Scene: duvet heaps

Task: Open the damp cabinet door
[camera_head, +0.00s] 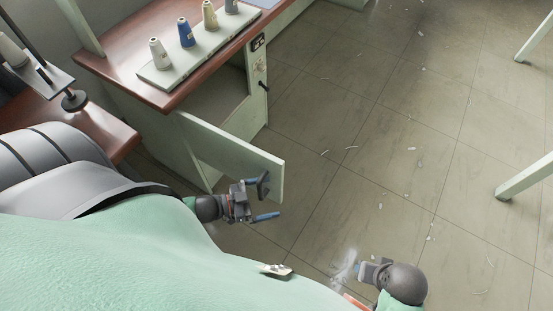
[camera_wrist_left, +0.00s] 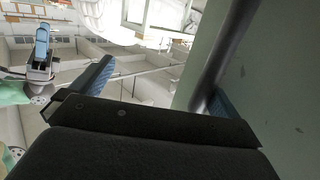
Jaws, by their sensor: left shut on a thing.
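The pale green cabinet door (camera_head: 235,148) stands partly open, swung out from the cabinet (camera_head: 218,112) under the brown worktop. Part of the cabinet's inside shows behind it. A dark handle (camera_head: 263,186) sits near the door's free edge. My left gripper (camera_head: 262,201) is at that edge, shut on the handle. In the left wrist view the dark handle bar (camera_wrist_left: 232,55) runs beside the right finger, with the green door face (camera_wrist_left: 285,90) to the right. My right gripper (camera_head: 357,268) is low in the head view, apart from the door; its jaws are unclear.
Several thread cones stand on a pale board (camera_head: 168,77) on the brown worktop (camera_head: 120,84). A pale table leg (camera_head: 525,178) stands at right. The tiled floor (camera_head: 360,150) between is open, with small scraps on it.

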